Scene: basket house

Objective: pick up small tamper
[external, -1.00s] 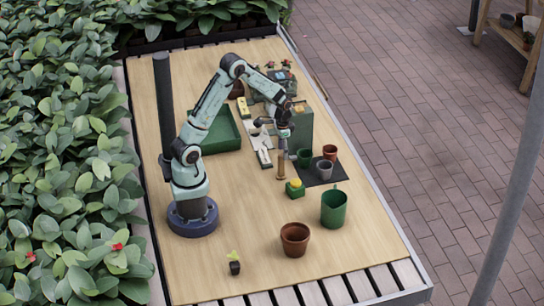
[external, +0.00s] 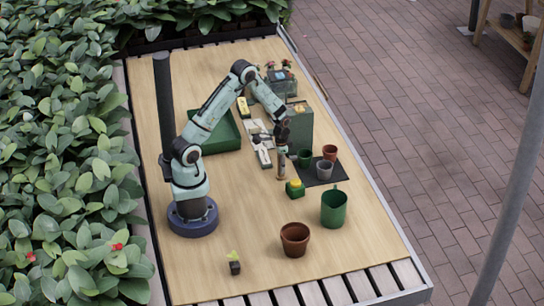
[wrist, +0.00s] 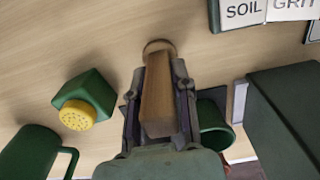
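The small tamper (external: 281,168) stands upright on the wooden table, with a wooden handle and a round foot. My gripper (external: 281,146) points down over it, with its fingers around the upper handle. In the wrist view the tamper's handle (wrist: 158,100) lies between the two fingers of my gripper (wrist: 164,75). One finger is close along each side of the handle. I cannot tell whether they press on it. The round foot shows beyond the fingertips, on the table.
A green block-shaped container with a yellow top (external: 295,188) stands close by. A dark mat (external: 316,178) with small pots is to the right, and a dark green box (external: 300,125) behind. A green mug (external: 334,208) and a terracotta pot (external: 294,238) stand in front.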

